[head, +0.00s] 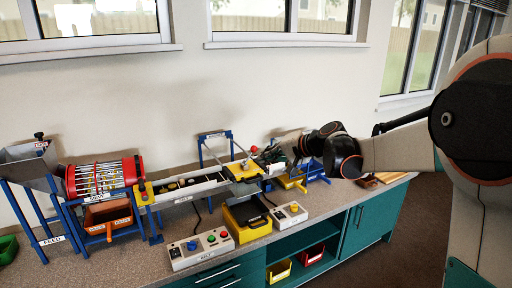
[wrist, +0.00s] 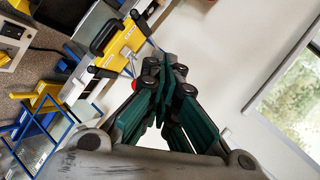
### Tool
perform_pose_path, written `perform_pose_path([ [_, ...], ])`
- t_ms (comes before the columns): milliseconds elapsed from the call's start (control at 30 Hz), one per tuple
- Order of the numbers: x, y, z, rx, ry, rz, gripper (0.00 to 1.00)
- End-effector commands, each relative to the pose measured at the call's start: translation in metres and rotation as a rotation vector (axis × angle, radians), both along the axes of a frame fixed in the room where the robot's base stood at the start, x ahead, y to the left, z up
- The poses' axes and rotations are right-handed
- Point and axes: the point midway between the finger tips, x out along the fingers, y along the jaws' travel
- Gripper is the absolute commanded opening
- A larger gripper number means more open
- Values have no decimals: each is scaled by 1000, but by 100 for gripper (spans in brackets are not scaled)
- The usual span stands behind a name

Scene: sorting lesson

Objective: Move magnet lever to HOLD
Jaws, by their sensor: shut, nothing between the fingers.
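My gripper (head: 273,154) is at the right end of the conveyor line in the head view. In the wrist view its green fingers (wrist: 170,72) are shut and empty. A small red knob (head: 254,149), which looks like the lever's end, stands beside the gripper's left side. A red round part (wrist: 136,84) shows in the wrist view, partly hidden behind the left finger; whether they touch I cannot tell. The yellow magnet unit (head: 243,171) sits across the belt end, and shows in the wrist view (wrist: 122,38). The lever's shaft and HOLD marking are not readable.
The belt (head: 188,187) runs left to a red drum (head: 100,178) and hopper (head: 28,163). Control boxes (head: 201,249) (head: 289,215) and a yellow bin (head: 245,217) stand in front. A blue-framed stand (head: 312,174) is below my gripper. The wall is behind.

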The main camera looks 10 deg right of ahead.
Motion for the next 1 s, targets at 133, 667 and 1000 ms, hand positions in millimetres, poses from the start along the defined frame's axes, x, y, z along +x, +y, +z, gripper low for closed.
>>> perform_pose_path([
  [133, 38, -13, -5, 100, -14, -19, 0],
  [667, 141, -73, -47, 460, -83, -75, 0],
  [1000, 169, -108, -77, 624, -126, -95, 0],
])
